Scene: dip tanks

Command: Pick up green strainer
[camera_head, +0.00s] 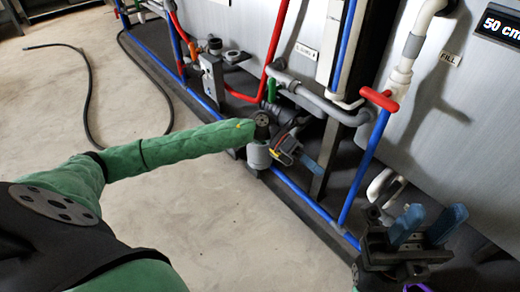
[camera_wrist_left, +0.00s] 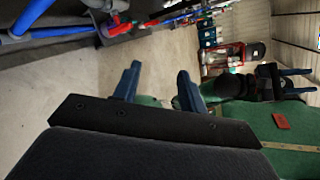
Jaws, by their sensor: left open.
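I cannot make out a green strainer for certain. A small green part (camera_head: 271,90) sits upright among the grey pipes at the tank front; I cannot tell whether it is a valve handle. My left gripper (camera_head: 303,160) is at the end of the green-sleeved arm, in front of the tanks and below that part. In the left wrist view its two blue fingers (camera_wrist_left: 156,85) stand apart with nothing between them. My right gripper (camera_head: 427,226) is at the lower right, its blue fingers apart and empty.
Grey tanks (camera_head: 340,120) with blue pipes (camera_head: 363,175), a red pipe (camera_head: 272,45) and a red valve handle (camera_head: 379,99) line the right side. A black hose (camera_head: 88,95) lies on the floor. The concrete floor (camera_head: 215,215) at left is otherwise open.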

